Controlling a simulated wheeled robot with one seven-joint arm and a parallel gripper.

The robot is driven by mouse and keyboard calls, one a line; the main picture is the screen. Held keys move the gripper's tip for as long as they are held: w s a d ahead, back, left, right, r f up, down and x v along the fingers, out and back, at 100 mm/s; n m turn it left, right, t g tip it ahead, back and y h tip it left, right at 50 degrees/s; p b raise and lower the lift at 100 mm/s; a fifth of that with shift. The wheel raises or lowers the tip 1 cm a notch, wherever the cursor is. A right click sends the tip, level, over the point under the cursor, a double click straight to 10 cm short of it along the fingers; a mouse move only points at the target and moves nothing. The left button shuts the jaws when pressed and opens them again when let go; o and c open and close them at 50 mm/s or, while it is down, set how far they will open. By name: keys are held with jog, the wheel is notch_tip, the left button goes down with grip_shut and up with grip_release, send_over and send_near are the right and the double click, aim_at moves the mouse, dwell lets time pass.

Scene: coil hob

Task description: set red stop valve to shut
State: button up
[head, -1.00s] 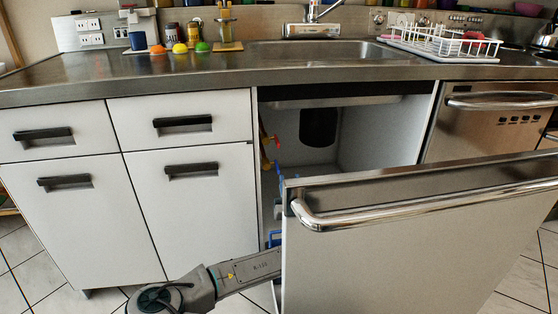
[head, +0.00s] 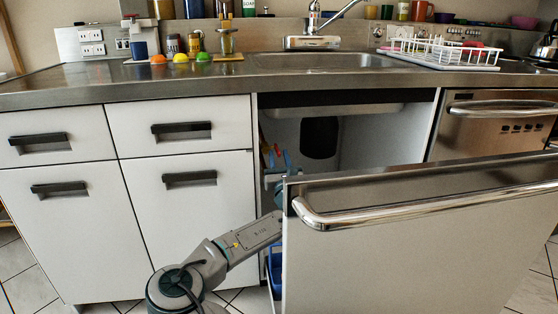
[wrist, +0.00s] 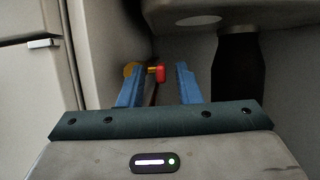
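The red stop valve (wrist: 159,73) shows in the wrist view as a small red handle with a yellow-orange part (wrist: 131,69) to its left. It sits inside the open sink cabinet, near the left wall. My gripper (wrist: 158,86) has its two blue fingers spread apart, with the red handle showing in the gap between them, beyond the tips. I see no contact. In the head view my gripper (head: 281,163) reaches into the cabinet opening at the valve's height, and the valve is mostly hidden behind it.
The open cabinet front (head: 400,240) with its chrome bar stands to the right of my arm. A dark cylinder (wrist: 238,75) hangs under the sink, right of the fingers. A blue object (head: 274,268) sits low in the cabinet. White drawers (head: 185,200) lie to the left.

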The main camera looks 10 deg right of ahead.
jog(key=shift+w+r, duration=0.2)
jog(key=shift+w, duration=0.1)
jog(key=shift+c, duration=0.3)
grip_shut()
